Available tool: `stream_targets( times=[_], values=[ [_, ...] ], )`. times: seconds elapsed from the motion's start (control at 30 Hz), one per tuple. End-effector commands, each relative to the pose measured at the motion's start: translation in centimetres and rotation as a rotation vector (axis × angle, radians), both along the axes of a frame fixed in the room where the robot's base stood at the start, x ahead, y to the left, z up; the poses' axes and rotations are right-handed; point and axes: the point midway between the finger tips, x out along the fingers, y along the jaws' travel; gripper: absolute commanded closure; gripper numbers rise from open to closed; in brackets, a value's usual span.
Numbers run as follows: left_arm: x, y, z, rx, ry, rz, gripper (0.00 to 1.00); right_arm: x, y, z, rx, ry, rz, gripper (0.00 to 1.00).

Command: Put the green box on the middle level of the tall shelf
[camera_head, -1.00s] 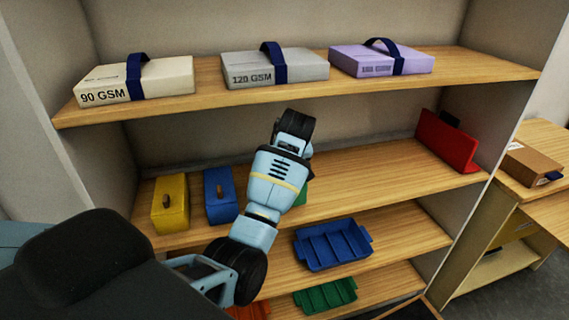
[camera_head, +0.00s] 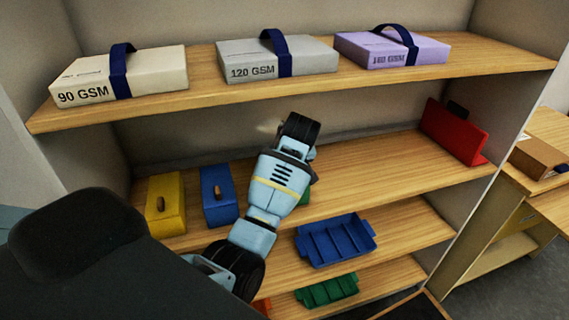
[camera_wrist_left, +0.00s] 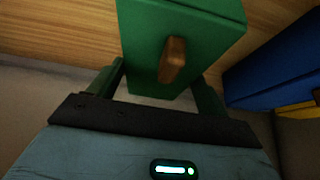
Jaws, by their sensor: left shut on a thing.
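In the head view my left arm hides most of the green box, and only a green sliver (camera_head: 306,196) shows beside the wrist. It is at the level of the middle shelf board (camera_head: 385,180), right of the blue box (camera_head: 219,205). I cannot tell whether it rests on the board. My right gripper is not in view.
Paper packs (camera_head: 275,62) lie on the board above. Blue (camera_head: 336,241) and green (camera_head: 327,290) trays sit below. Bare board lies right of my wrist.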

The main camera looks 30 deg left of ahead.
Motion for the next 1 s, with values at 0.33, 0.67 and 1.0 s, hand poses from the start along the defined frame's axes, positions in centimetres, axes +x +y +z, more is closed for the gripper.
stream_targets(
  times=[0.33, 0.67, 1.0],
  values=[
    [-0.15, -0.35, -0.33, 0.001, -0.002, 0.0, 0.59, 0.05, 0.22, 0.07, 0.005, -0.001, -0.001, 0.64],
    [-0.17, -0.32, -0.7, 0.0, -0.001, 0.001, 0.01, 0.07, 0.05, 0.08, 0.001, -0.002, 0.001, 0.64],
    [-0.13, -0.29, -0.25, 0.001, -0.002, 0.0, 0.01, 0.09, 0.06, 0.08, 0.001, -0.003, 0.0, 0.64]
  ],
)
